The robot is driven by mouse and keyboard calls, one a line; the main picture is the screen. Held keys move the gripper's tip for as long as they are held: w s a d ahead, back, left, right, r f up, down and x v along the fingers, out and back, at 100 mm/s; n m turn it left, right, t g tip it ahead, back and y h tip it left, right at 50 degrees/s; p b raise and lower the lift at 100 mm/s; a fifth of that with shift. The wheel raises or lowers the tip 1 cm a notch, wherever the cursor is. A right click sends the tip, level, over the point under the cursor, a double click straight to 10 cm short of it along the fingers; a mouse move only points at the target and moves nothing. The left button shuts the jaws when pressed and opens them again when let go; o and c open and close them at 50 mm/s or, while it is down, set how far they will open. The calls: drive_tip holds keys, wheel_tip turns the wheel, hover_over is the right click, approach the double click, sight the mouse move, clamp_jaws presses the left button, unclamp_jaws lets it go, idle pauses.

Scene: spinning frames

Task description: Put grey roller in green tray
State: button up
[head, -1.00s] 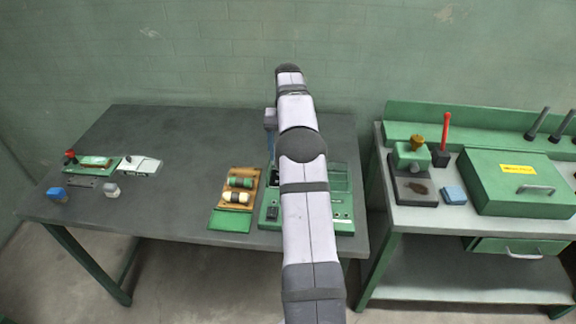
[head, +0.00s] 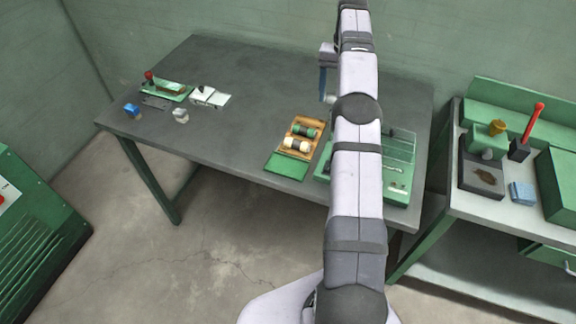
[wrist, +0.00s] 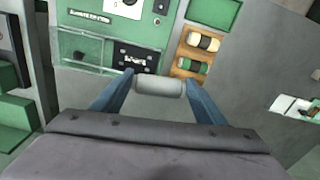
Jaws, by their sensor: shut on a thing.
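My gripper (wrist: 160,84) is shut on the grey roller (wrist: 158,87), a pale grey cylinder lying crosswise between the two blue fingers. In the head view, my gripper (head: 325,84) hangs at the far end of my arm, with a small pale end of the roller (head: 330,98) just below it. The green tray (head: 288,167) is a flat green rectangle at the front of a wooden holder; it also shows at the top of the wrist view (wrist: 213,12). My gripper is apart from the tray. No thing shows on the tray.
The wooden holder (head: 302,151) carries cream and green spools. The green machine (head: 396,187) stands right of it, partly hidden by my arm. Small blocks and a green-based device (head: 168,92) sit at the table's left. The table's middle (head: 235,130) is clear.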

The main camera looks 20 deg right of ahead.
drive_tip(key=shift+a+r, duration=1)
drive_tip(key=shift+a, duration=0.45)
drive_tip(key=m, duration=0.1)
hover_over(286, 170)
wheel_tip(286, 170, down, 7)
drive_tip(key=shift+f+b, duration=0.15)
drive_tip(key=shift+b, duration=0.25)
drive_tip(key=shift+w, duration=0.1)
drive_tip(key=shift+f+p, duration=1.6)
drive_tip(key=shift+f, duration=3.4)
